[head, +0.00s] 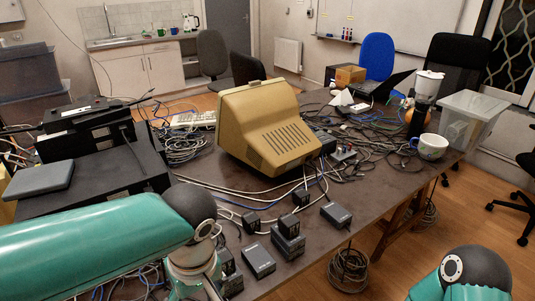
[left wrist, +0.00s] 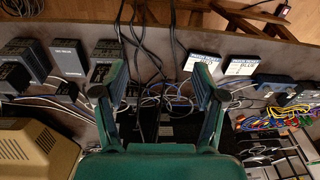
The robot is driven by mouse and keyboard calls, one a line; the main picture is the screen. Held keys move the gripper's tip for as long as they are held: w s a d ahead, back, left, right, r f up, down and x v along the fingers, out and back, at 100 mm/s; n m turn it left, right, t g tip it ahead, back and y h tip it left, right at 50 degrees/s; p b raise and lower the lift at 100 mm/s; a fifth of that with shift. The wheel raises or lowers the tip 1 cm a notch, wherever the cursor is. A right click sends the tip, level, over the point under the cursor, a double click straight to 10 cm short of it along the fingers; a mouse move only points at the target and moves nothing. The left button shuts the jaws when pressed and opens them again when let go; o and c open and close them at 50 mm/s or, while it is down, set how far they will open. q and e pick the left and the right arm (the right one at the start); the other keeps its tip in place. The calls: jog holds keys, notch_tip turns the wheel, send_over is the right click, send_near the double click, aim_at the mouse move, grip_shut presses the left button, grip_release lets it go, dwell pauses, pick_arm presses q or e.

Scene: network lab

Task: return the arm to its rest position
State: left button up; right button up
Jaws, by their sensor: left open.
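My left arm (head: 90,236) is teal and reaches in from the left over the near part of the table in the head view. Its gripper is not clearly visible there. In the left wrist view my left gripper (left wrist: 158,78) is open, with its two fingers apart and nothing held between them. Dark cables and the table's edge show beyond the fingers. A teal and black part of my right arm (head: 470,272) shows at the lower right of the head view. My right gripper is out of view.
A beige monitor (head: 268,130) stands mid-table. Several black power adapters (head: 288,241) and loose cables lie near the left arm. Black equipment (head: 95,165) is at left. A white mug (head: 431,146) and clear bin (head: 468,118) are at right. White-labelled boxes (left wrist: 243,65) lie beyond the gripper.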

pick_arm(q)
jog(key=s+a+f+n+g+p, duration=0.25)
jog(key=a+f+g, duration=0.25)
jog(key=f, duration=0.7)
jog(key=s+d+f+m+g+h+p, duration=0.1)
jog(key=s+d+f+h+p, duration=0.1)
jog(key=s+f, duration=0.4)
jog(key=s+d+f+m+h+p, duration=0.1)
jog(key=s+f+h, duration=0.3)
jog(key=f, duration=0.5)
jog(key=w+d+f+m+t, duration=0.1)
jog(key=w+f+m+t, duration=0.2)
jog(key=w+m+t, duration=0.2)
jog(key=shift+w+d+f+m+t+y, duration=0.15)
jog(key=shift+d+f+m+t+y, duration=0.25)
jog(key=shift+m+t, duration=0.15)
jog(key=shift+a, duration=0.1)
